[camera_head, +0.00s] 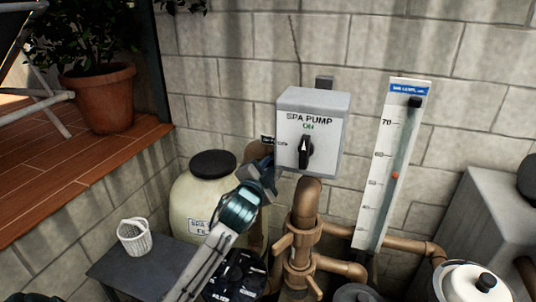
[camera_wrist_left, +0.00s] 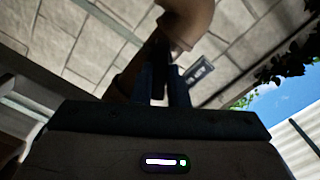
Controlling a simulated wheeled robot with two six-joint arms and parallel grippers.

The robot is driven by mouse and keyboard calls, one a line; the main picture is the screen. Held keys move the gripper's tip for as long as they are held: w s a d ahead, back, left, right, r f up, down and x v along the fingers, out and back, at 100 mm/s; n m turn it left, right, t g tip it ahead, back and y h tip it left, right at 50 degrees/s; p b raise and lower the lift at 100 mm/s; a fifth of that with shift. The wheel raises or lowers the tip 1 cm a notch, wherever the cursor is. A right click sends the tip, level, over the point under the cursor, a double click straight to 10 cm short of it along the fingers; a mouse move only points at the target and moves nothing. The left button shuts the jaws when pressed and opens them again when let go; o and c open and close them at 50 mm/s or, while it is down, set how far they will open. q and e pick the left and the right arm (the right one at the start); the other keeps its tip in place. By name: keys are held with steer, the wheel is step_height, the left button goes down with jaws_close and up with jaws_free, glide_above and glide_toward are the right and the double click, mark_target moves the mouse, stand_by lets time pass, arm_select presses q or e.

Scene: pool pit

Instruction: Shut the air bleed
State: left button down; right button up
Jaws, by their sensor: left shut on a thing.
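My left gripper (camera_head: 265,172) reaches up beside the brown pipe left of the spa pump box. Its fingers are shut on a small part there, which I take to be the air bleed; the fingers hide its shape and setting. A small dark label plate (camera_head: 267,141) shows just above the gripper. In the left wrist view the dark fingers (camera_wrist_left: 168,88) are close together under a brown pipe bend (camera_wrist_left: 188,22), with the label plate (camera_wrist_left: 200,71) just to their right. My right gripper is not in view.
The spa pump box (camera_head: 312,105), its switch pointing to ON, is right of the gripper. Below are brown pipes (camera_head: 300,235) with valve handles and a cream tank (camera_head: 195,190). A white gauge board (camera_head: 391,160) stands at right. A white basket (camera_head: 133,237) sits on a dark table (camera_head: 105,265).

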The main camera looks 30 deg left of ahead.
arm_select(q)
steer(key=m+p, duration=0.4)
steer(key=m, duration=0.3)
steer(key=c, duration=1.3)
jaws_free()
steer(key=shift+s, duration=0.1)
steer(key=v, duration=0.7)
